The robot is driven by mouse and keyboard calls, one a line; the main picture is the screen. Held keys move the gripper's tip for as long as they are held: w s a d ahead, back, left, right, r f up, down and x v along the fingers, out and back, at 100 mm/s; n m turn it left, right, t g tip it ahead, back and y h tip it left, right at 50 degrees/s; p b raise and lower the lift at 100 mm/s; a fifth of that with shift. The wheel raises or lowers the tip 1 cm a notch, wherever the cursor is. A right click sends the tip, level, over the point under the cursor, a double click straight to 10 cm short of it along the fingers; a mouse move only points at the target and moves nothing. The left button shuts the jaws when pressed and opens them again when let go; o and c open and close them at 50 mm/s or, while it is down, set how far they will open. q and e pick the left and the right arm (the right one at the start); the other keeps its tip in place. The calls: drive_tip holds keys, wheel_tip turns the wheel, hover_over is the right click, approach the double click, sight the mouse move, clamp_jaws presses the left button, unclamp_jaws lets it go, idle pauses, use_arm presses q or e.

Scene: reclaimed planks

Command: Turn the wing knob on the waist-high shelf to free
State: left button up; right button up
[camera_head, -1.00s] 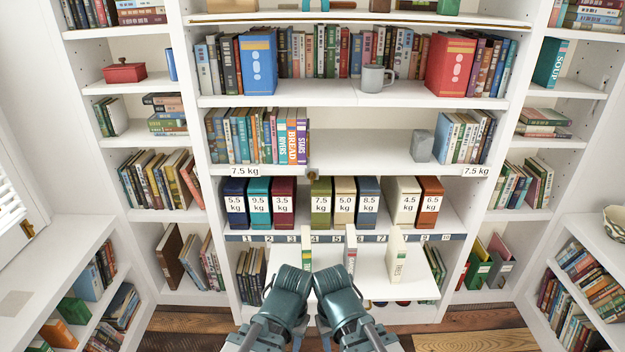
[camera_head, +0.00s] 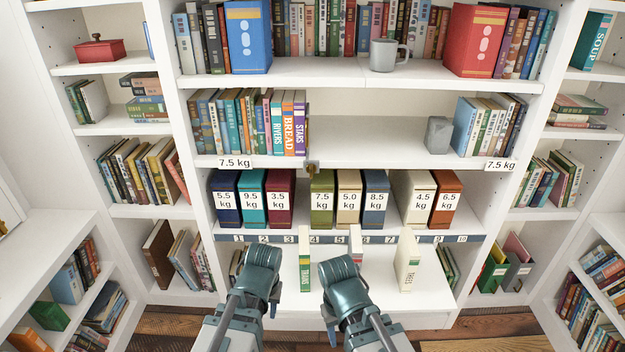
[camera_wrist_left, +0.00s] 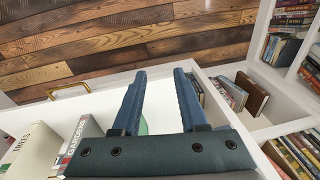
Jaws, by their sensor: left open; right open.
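A small brass-coloured fitting, which looks like the wing knob (camera_head: 312,168), sits on the front edge of the waist-high shelf (camera_head: 400,157), near its middle, between two 7.5 kg labels. It is too small to read its setting. My left gripper (camera_head: 258,282) is low and left of the knob, well apart from it, in front of the pulled-out white board. In the left wrist view its two fingers (camera_wrist_left: 160,75) are spread with nothing between them. My right gripper (camera_head: 343,285) is low, slightly right of the knob, open and apart from it.
Weight-labelled binders (camera_head: 322,198) stand under the shelf, above a numbered strip (camera_head: 350,239). Upright books (camera_head: 304,262) stand on the white board close to my grippers. Books (camera_head: 272,125) fill the shelf's left part. A grey block (camera_head: 438,135) stands at right; the shelf's middle is clear.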

use_arm(q)
drive_tip(key=w+a+n+t+y+b, duration=0.35)
drive_tip(key=w+a, duration=0.25)
drive_tip(key=w, duration=0.2)
drive_tip(key=w+r+t+y, duration=0.1)
drive_tip(key=w+r+t, duration=0.45)
drive_tip(key=w, duration=0.25)
drive_tip(key=w+d+r+m+t+h, duration=0.1)
drive_tip(key=w+d+r+t+h, duration=0.1)
drive_tip(key=d+r, duration=0.4)
drive_tip(key=w+d+r+m+t+h, duration=0.1)
drive_tip(key=w+d+r+t+h, duration=0.2)
drive_tip(key=d, duration=0.8)
wheel_tip(320, 180, up, 3)
drive_tip(key=t, duration=0.2)
drive_tip(key=shift+w+r+m+t, duration=0.15)
drive_tip(key=shift+w+m+t, duration=0.2)
drive_tip(key=shift+w+t, duration=0.05)
use_arm(e)
wheel_tip(320, 180, down, 4)
drive_tip(key=shift+w, duration=0.15)
use_arm(q)
drive_tip(key=shift+w+d, duration=0.1)
drive_tip(key=shift+w, duration=0.05)
